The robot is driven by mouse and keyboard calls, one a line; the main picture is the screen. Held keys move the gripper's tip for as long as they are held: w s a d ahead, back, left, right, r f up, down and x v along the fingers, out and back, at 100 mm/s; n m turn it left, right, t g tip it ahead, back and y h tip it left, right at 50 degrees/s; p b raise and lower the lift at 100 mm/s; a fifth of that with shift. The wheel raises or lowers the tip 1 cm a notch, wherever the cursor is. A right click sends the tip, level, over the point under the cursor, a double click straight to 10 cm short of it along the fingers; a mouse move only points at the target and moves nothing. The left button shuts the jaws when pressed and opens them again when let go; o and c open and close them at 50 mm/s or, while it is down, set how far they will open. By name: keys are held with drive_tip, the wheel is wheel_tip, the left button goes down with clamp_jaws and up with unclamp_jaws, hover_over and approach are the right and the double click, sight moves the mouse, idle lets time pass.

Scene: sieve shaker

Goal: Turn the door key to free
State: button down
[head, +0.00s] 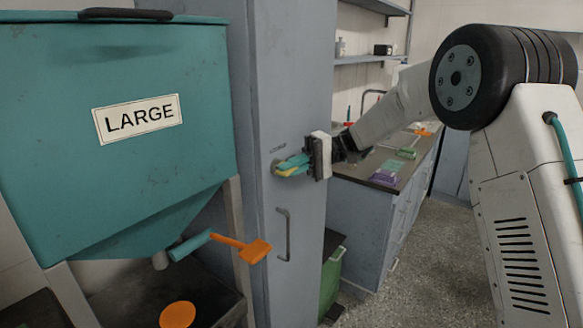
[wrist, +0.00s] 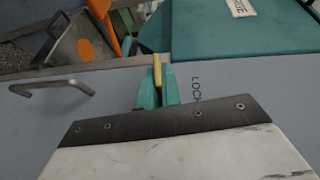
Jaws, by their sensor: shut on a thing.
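The yellow door key (head: 287,172) sits at the lock on the face of the grey cabinet door (head: 292,80). My gripper (head: 292,164) reaches in from the right, and its teal fingers are shut on the key. In the wrist view the key (wrist: 157,72) shows as a thin yellow strip between the two teal fingers (wrist: 157,95). Lettering beginning "LOC" (wrist: 196,87) is on the door beside the fingers; the rest of it is hidden by my gripper. The keyhole is hidden.
A grey door handle (head: 283,235) is below the key. A teal hopper labelled LARGE (head: 110,130) stands at left, with an orange-handled lever (head: 240,245) beneath. A counter (head: 385,165) with small coloured items is behind at right. A green bin (head: 330,280) stands beside the cabinet.

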drive_tip(key=shift+f+m+g+y, duration=0.15)
drive_tip(key=shift+m+g+y, duration=0.15)
drive_tip(key=shift+g+y, duration=0.15)
drive_tip(key=shift+y, duration=0.25)
drive_tip(key=c, duration=1.6)
unclamp_jaws()
drive_tip(key=shift+a, duration=0.1)
drive_tip(key=v, duration=0.8)
drive_tip(key=shift+a, duration=0.1)
